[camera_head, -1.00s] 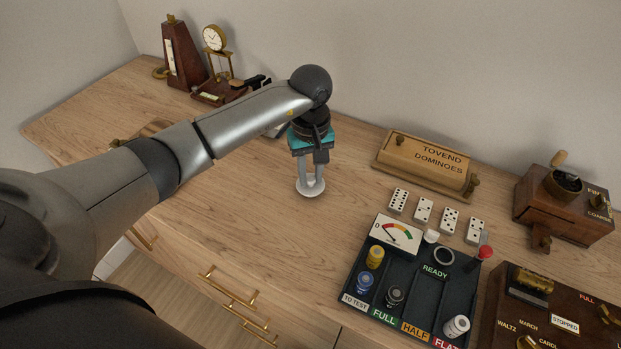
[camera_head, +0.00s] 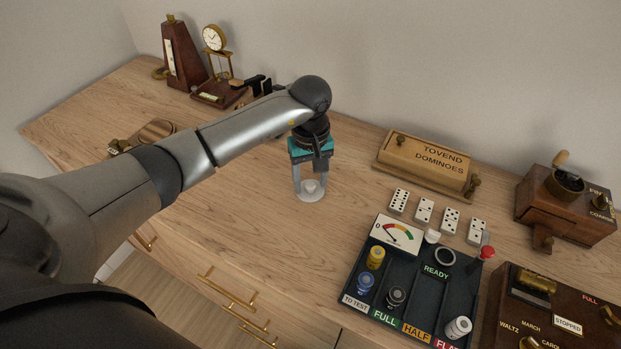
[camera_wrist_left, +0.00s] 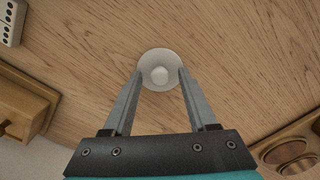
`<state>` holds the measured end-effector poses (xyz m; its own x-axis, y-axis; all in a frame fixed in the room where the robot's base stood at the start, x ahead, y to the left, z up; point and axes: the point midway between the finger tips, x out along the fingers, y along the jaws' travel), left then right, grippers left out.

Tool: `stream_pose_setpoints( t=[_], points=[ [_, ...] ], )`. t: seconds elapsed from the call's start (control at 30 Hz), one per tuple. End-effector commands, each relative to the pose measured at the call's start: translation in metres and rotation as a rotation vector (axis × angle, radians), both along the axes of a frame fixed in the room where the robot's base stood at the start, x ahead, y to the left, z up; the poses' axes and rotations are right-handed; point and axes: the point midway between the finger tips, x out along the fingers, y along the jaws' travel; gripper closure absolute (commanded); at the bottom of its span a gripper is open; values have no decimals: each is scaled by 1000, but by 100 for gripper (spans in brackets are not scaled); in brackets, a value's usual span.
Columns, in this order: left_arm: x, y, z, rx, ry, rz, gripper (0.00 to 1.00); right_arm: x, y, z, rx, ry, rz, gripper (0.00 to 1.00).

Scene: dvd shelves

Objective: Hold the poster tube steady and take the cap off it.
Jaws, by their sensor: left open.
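My left gripper (camera_head: 311,187) is open and points down at a small white round piece (camera_head: 311,196) on the wooden tabletop. The piece has a flat disc and a raised knob in its middle. In the left wrist view the white piece (camera_wrist_left: 160,58) lies between the fingertips of the left gripper (camera_wrist_left: 160,73). The fingers stand apart on either side of the knob, with nothing gripped. I cannot make out a poster tube or tell whether this piece is its cap. My right gripper is not in view.
A wooden dominoes box (camera_head: 424,163) and several dominoes (camera_head: 423,210) lie to the right. A dark battery tester tray (camera_head: 427,285) is in front of them. A grinder (camera_head: 563,212) stands far right. A metronome (camera_head: 183,58) and clock (camera_head: 215,45) stand back left. Bare tabletop surrounds the gripper.

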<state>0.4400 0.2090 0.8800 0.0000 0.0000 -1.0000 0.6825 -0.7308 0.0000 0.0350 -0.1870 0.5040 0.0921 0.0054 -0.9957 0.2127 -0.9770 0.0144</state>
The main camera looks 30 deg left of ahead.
Motion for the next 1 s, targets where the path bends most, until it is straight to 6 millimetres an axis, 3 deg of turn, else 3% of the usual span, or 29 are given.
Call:
stream_pose_setpoints(
  t=[0.17,0.5,0.7,1.0],
  points=[
    [1,0,8,0,-1,0,42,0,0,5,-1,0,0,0],
    [1,1,80,2,-4,-1,42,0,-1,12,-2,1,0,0],
    [1,0,112,1,-2,0,42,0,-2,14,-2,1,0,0],
    [0,0,124,-1,1,0,42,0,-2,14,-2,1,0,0]
  ],
)
